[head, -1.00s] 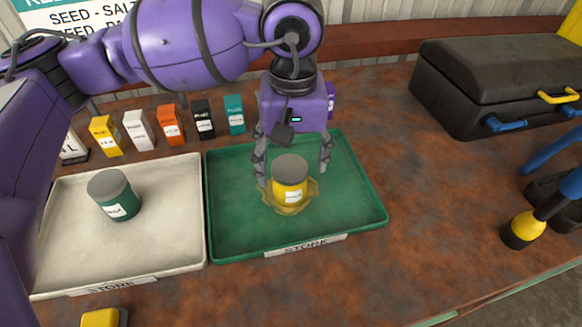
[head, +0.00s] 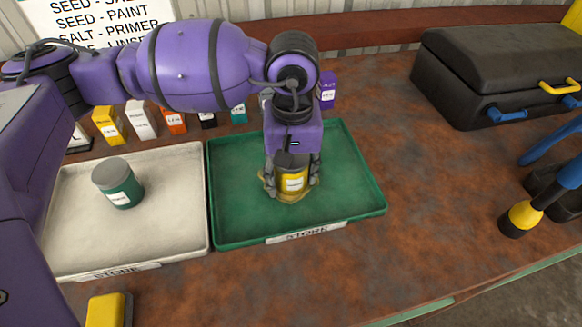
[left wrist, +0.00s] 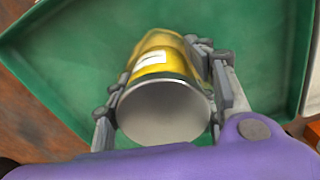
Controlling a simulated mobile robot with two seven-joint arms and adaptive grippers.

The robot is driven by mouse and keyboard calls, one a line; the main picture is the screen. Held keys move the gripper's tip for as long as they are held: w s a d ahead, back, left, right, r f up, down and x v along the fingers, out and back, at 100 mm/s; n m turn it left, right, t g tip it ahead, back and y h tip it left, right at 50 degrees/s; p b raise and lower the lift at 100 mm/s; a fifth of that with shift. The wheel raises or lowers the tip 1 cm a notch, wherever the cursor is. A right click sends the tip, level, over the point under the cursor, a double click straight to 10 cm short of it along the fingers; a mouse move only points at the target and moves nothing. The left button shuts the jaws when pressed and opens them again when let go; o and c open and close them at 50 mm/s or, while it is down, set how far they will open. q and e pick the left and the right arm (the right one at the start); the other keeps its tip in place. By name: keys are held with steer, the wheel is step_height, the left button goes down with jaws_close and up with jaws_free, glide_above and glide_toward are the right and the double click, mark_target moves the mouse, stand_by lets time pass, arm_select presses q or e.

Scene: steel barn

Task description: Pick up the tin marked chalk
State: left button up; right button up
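A yellow tin (head: 291,183) with a grey lid and a white label stands in the green tray (head: 355,200), with an amber, see-through rim around its base. The label is too small to read. My left gripper (head: 292,184) points down over this tin with a finger on each side. In the left wrist view the fingers lie close against the sides of the yellow tin (left wrist: 163,108), below its grey lid. A dark green tin (head: 121,190) with a grey lid and white label stands in the white tray (head: 165,235). My right gripper is not in view.
Several small coloured boxes (head: 141,120) stand in a row behind the trays, with a purple box (head: 328,92) farther right. A black case (head: 490,75) sits at the back right. A yellow-and-black object (head: 520,218) is at right.

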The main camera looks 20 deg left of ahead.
arm_select(q)
steer(key=c, duration=0.7)
steer(key=shift+r, duration=0.1)
